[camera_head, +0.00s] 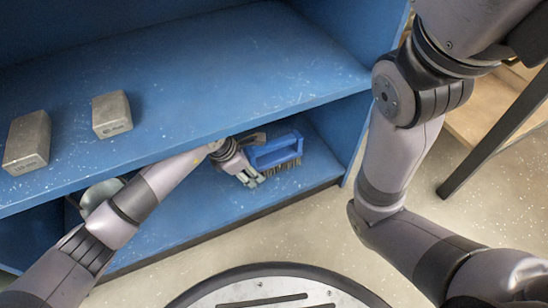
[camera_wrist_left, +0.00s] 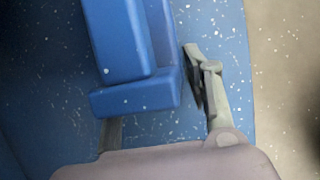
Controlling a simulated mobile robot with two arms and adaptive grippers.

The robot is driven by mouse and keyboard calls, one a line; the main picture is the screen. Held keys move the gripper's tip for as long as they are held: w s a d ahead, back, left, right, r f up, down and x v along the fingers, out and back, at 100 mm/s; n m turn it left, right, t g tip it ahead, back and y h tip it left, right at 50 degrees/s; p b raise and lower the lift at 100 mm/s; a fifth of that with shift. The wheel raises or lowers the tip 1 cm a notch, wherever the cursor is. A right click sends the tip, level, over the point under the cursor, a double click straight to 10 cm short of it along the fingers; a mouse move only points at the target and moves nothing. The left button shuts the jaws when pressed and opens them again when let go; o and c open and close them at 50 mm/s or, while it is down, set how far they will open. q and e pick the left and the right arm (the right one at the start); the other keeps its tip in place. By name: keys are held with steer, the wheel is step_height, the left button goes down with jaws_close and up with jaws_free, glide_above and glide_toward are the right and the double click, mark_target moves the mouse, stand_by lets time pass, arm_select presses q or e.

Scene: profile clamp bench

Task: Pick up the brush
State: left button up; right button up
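The blue brush (camera_head: 276,151) lies on the lower shelf of the blue unit, with its brown bristles showing on its lower side. My left gripper (camera_head: 248,172) reaches under the upper shelf and is at the brush's left end. In the left wrist view, the brush (camera_wrist_left: 135,95) fills the space in front of my left gripper (camera_wrist_left: 158,95). The right-hand finger stands spread, with a narrow gap to the blue body. The other finger is largely hidden behind the brush. The gripper looks open, and contact cannot be made out. My right gripper is out of view.
The upper shelf (camera_head: 190,75) overhangs my left arm and holds two grey blocks, one left (camera_head: 27,143) and one right (camera_head: 111,114). A grey rounded object (camera_head: 98,193) is partly hidden on the lower shelf. The unit's side wall (camera_head: 345,135) stands right of the brush.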

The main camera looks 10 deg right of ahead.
arm_select(q)
steer(key=c, duration=0.9)
steer(key=shift+c, duration=0.3)
steer(key=shift+r, duration=0.1)
